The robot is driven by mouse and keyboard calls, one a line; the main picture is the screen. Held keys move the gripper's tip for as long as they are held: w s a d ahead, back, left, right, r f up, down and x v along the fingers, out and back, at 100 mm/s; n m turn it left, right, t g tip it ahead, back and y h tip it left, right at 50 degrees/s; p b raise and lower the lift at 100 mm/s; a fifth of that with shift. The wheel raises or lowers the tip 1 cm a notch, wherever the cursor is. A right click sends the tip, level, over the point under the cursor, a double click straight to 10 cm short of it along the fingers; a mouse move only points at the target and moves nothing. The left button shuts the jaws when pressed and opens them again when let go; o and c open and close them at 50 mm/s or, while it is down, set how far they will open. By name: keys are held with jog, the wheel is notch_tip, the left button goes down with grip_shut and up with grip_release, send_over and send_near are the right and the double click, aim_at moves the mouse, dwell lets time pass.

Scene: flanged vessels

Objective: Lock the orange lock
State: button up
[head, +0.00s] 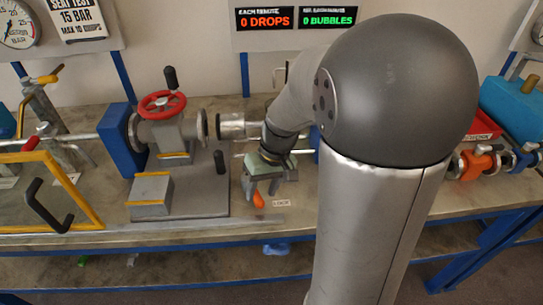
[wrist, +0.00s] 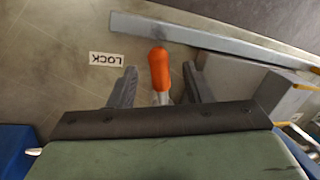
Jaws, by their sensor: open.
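The orange lock (head: 258,199) is an orange-tipped handle near the front of the bench, beside a small LOCK label (head: 281,203). In the wrist view the orange handle (wrist: 159,69) points away from my gripper, with a pale metal shank running back between the fingers. My gripper (head: 265,190) is over it with its fingers down. In the wrist view my gripper (wrist: 157,85) is open, one finger on each side of the handle, with gaps on both sides. The rear end of the lock is hidden behind the gripper body.
A vessel with a red handwheel (head: 162,104) and a grey stepped base (head: 150,190) stand left of my gripper. A grey bar (wrist: 215,42) lies beyond the orange handle. A yellow-framed panel (head: 85,190) is at far left. Orange and blue fittings (head: 478,160) are at right.

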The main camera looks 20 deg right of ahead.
jog(key=v, duration=1.4)
jog(key=shift+r, duration=0.4)
jog(key=shift+d, duration=0.15)
jog(key=s+a+f+h, duration=0.2)
jog(key=s+a+f, duration=0.5)
jog(key=s+f, duration=0.4)
jog(key=shift+s+a+h, duration=0.35)
jog(key=shift+s+h, duration=0.05)
jog(key=shift+s, duration=0.55)
